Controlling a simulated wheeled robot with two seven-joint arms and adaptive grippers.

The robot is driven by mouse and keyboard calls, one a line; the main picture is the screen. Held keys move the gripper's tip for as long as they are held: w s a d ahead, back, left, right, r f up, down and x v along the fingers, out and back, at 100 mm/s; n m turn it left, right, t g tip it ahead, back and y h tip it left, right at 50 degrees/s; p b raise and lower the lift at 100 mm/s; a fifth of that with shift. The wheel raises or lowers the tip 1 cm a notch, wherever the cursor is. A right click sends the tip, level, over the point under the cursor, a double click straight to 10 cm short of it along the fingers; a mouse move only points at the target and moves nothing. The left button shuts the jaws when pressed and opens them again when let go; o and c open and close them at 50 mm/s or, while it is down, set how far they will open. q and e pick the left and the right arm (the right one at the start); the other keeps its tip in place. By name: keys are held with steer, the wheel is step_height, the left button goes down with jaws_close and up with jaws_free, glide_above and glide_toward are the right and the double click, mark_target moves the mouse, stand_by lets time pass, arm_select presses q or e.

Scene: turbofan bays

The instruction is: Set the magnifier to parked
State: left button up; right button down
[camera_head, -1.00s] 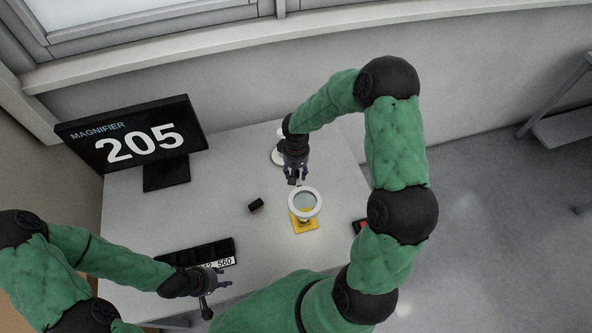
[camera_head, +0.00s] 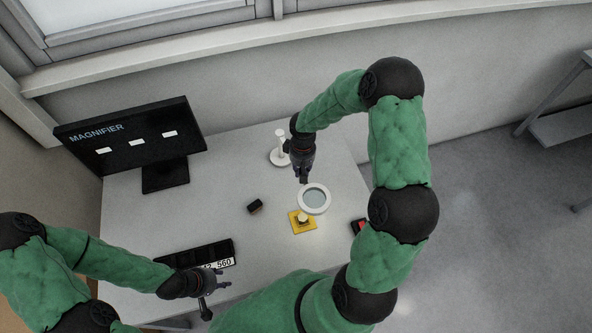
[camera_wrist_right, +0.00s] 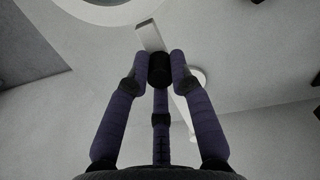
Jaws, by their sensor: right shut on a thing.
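The magnifier has a white ring with a grey lens (camera_head: 314,199) and a white post on a round base (camera_head: 280,156) at the table's back right. The ring hangs right of and behind a small pale part (camera_head: 302,217) on a yellow pad (camera_head: 296,226). My right gripper (camera_head: 304,179) is just behind the ring. In the right wrist view its fingers (camera_wrist_right: 158,70) are shut around a black knob (camera_wrist_right: 158,66) on the magnifier's white arm (camera_wrist_right: 149,35). My left gripper (camera_head: 222,280) is open and empty at the table's front edge.
A monitor (camera_head: 130,139) reads MAGNIFIER with three dashes. A black tray (camera_head: 195,256) labelled with digits lies at front left. A small black block (camera_head: 255,206) lies mid-table. A dark and red item (camera_head: 359,227) sits at the right edge, partly behind my right arm.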

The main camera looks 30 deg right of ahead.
steer(key=w+d+n+p, duration=0.1)
steer(key=w+d+n, duration=0.2)
steer(key=d+n, duration=0.2)
steer(key=w+d+n+p, duration=0.1)
steer(key=w+d+n, duration=0.2)
steer(key=d, duration=0.8)
steer(key=n, duration=0.2)
steer(key=shift+w+d+n, duration=0.2)
steer(key=shift+d+n, duration=0.1)
steer(key=shift+d, duration=0.05)
steer(key=shift+r, duration=0.15)
steer(key=c, duration=1.2)
jaws_free()
steer(key=shift+w+d, duration=0.1)
steer(key=shift+o, duration=0.6)
step_height(320, 180, up, 12)
